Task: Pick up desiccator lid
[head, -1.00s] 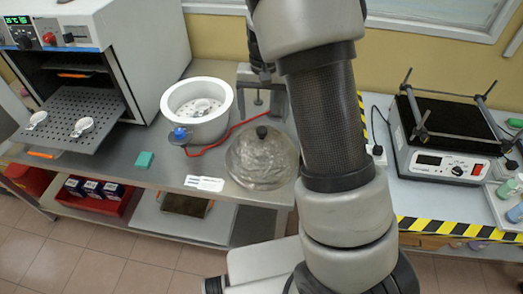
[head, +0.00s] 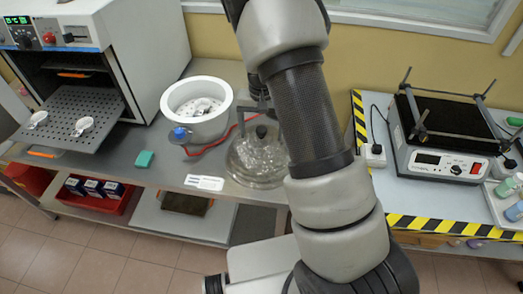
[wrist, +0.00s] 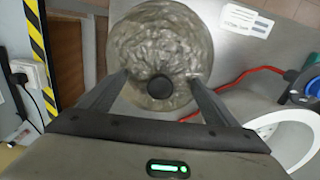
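The desiccator lid (head: 250,168) is a clear glass dome with a black knob (head: 261,132), resting on the metal bench beside the white desiccator base (head: 186,108). In the wrist view the lid (wrist: 150,40) lies ahead of my gripper (wrist: 160,78), with the knob (wrist: 160,87) between the two fingers. The fingers are open, with a gap on each side of the knob. In the head view my arm covers the lid's right edge and hides much of the gripper.
A red hose (head: 205,150) runs behind the lid from the base's blue valve (head: 180,134). An open oven (head: 130,50) stands at left. A white label card (head: 204,183) lies at the bench's front edge.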

